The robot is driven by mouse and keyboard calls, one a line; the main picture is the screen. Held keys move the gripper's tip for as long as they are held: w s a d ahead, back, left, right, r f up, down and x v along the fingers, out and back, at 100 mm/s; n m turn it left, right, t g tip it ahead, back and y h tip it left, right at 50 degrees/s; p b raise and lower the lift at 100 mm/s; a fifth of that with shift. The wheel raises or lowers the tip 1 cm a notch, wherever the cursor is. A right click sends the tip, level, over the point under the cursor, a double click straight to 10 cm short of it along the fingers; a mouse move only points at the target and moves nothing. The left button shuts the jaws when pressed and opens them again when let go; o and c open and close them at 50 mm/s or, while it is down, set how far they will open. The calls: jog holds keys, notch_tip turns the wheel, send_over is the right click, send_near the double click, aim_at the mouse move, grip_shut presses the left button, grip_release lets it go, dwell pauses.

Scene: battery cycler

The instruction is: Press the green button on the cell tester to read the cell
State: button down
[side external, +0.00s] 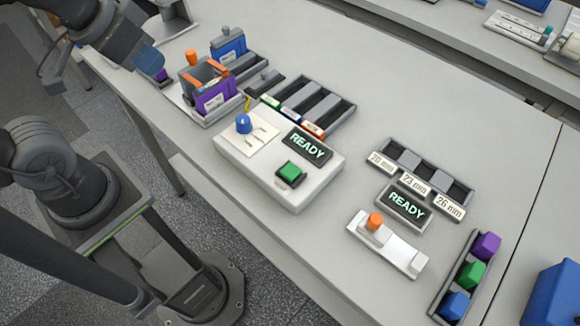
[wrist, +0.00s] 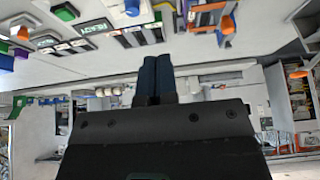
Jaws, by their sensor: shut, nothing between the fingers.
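The cell tester (side external: 265,175) is a white box in the middle of the bench in the side view. Its green button (side external: 290,173) sits in a dark surround near the front right corner, below a display (side external: 307,146) reading READY. A blue knob (side external: 243,122) stands on its left part. The button also shows at the upper left of the wrist view (wrist: 65,11). My gripper (side external: 150,63) is at the upper left of the side view, well away from the button. In the wrist view its blue fingers (wrist: 157,75) are together and empty.
A grey holder with a purple block (side external: 216,98) and orange clips stands behind the tester, with a blue block (side external: 228,45) beyond. A slotted rack (side external: 315,103) lies behind the display. A second READY unit (side external: 405,203), an orange-knobbed plate (side external: 385,243) and a coloured-block tray (side external: 468,275) are right.

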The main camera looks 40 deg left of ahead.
dwell(0.8)
jog(key=m+t+h, duration=0.3)
jog(key=m, duration=2.8)
send_over(288, 169)
notch_tip(288, 169, down, 5)
jog(key=shift+f, duration=0.2)
jog(key=shift+f, duration=0.15)
jog(key=shift+f, duration=4.3)
jog(key=shift+f, duration=0.4)
